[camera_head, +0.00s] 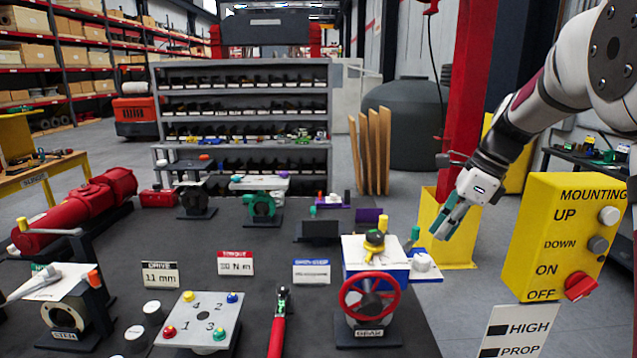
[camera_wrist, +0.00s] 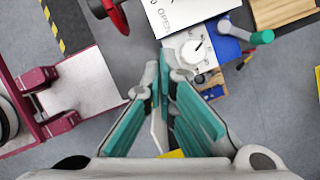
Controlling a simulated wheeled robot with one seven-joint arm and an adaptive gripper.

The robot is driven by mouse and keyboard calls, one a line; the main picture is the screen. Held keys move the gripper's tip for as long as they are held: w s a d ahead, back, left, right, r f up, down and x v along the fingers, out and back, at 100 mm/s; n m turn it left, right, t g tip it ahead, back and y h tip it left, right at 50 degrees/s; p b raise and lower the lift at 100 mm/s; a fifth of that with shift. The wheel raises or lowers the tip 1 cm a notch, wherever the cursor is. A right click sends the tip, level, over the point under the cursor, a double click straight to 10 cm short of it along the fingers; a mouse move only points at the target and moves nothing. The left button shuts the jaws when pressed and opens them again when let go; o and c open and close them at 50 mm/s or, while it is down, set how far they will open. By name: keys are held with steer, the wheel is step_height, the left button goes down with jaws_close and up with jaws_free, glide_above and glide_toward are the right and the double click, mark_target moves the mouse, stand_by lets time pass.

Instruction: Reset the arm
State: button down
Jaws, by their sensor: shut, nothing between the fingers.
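My gripper (camera_head: 447,222) shows at the right in the head view, at the end of my raised arm. It is up and to the right of the gear unit with the red handwheel (camera_head: 370,297), and apart from it. In the wrist view my gripper (camera_wrist: 164,68) has its green-padded fingers drawn together at the tips, with nothing held. Beyond the fingertips lies a white and blue unit with a white round knob (camera_wrist: 194,51), and part of a white panel marked OPEN (camera_wrist: 185,12).
A yellow control box (camera_head: 565,238) with a red knob stands at the right. The dark table holds a numbered white plate (camera_head: 200,322), a red-handled tool (camera_head: 277,335), small label signs (camera_head: 235,263) and a red cylinder (camera_head: 75,210). Grey shelves (camera_head: 245,110) stand behind.

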steer(key=s+a+r+n+t+h, duration=0.1)
steer(key=s+a+r+n, duration=0.15)
steer(key=s+n, duration=0.45)
steer(key=s+a+r+n+h, duration=0.15)
steer(key=s+r+n, duration=0.25)
steer(key=s, duration=0.5)
steer(key=s+f+n+t, duration=0.1)
steer(key=s+n, duration=0.4)
steer(key=s, duration=0.1)
steer(key=s+a+f+n+t+h, duration=0.1)
steer(key=s+f+n, duration=0.1)
steer(key=s+n, duration=0.4)
steer(key=shift+s+a+f+n+t, duration=0.3)
steer(key=shift+s+t, duration=0.1)
steer(key=shift+s, duration=0.3)
steer(key=c, duration=2.3)
jaws_free()
steer(key=shift+r+h, duration=0.1)
steer(key=shift+h, duration=0.15)
